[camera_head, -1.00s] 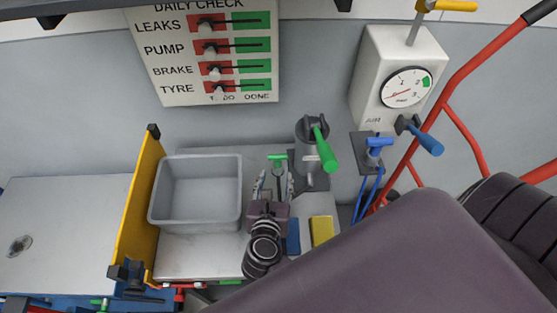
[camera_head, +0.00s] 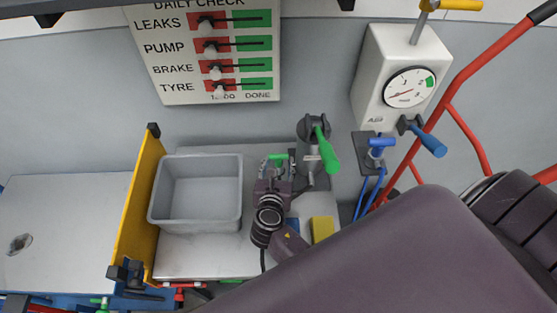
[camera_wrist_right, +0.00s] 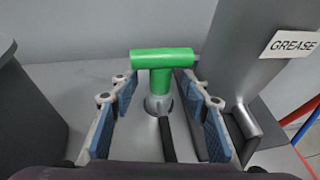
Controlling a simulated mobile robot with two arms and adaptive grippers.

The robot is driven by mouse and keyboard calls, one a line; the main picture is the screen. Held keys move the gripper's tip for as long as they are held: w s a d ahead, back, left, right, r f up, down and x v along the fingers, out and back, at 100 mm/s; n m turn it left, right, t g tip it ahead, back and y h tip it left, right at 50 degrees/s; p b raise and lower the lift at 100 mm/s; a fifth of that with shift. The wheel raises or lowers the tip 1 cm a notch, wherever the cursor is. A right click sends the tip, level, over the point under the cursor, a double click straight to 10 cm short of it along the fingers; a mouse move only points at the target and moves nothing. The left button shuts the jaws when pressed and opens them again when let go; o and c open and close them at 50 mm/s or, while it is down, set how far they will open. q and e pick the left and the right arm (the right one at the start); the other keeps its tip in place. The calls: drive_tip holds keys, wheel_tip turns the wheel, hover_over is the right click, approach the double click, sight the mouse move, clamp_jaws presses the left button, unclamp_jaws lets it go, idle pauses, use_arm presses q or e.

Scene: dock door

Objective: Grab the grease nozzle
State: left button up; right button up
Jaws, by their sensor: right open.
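The grease nozzle has a green T-shaped top (camera_wrist_right: 162,60) and stands upright in a grey holder in the right wrist view. It shows small in the head view (camera_head: 278,157), partly hidden by my gripper. My right gripper (camera_wrist_right: 156,80) is open, with one blue-padded finger on each side of the green stem. I see gaps between the pads and the stem. In the head view my right gripper (camera_head: 277,170) is at the nozzle. My left gripper is not in view.
A grey bin (camera_head: 196,226) stands left of the gripper, beside a yellow panel (camera_head: 138,205). The grease dispenser with a green lever (camera_head: 327,152) stands close on the right. A yellow block (camera_head: 322,229) lies near my arm. A gauge box (camera_head: 375,60) is on the wall.

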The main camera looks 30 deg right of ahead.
drive_tip(key=c, duration=1.2)
clamp_jaws()
drive_tip(key=shift+r, duration=0.1)
